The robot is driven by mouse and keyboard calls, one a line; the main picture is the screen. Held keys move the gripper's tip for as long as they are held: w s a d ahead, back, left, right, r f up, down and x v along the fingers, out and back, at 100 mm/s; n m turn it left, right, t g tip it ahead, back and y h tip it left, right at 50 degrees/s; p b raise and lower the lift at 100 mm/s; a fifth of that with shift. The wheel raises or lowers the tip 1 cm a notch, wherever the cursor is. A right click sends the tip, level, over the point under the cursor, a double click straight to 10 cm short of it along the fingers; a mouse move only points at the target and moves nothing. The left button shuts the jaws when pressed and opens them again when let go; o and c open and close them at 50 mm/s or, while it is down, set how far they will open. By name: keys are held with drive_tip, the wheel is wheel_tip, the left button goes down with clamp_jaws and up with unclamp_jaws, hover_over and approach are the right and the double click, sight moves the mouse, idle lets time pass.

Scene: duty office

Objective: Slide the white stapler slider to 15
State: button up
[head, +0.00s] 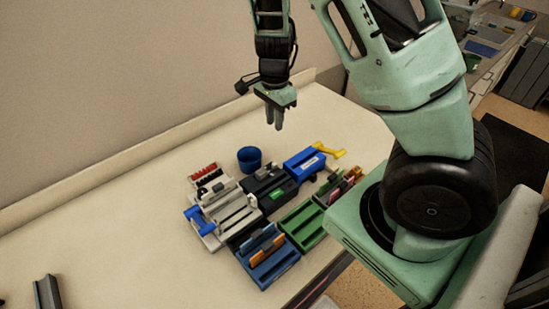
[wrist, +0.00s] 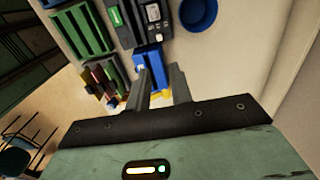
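The white stapler (head: 228,208) lies on the left side of the group of devices on the table in the head view. It has a long light body with dark slots and a blue part at its left end. Its slider and any scale marks are too small to read, so I cannot tell the setting. It does not show clearly in the wrist view. My gripper (head: 275,117) hangs above the table, up and to the right of the stapler in the head view, fingers pointing down. In the wrist view my gripper (wrist: 160,70) shows its fingers apart with nothing between them.
A black device (head: 270,188) stands right beside the stapler. A blue device (head: 304,163) with a yellow handle, a blue cup (head: 249,159), a green tray (head: 302,226) and a blue tray (head: 270,264) crowd around. The table's left part (head: 110,225) is mostly clear.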

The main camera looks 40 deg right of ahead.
sight(274, 163)
wheel_tip(274, 163, down, 16)
drive_tip(key=shift+f, duration=0.2)
idle(0.4)
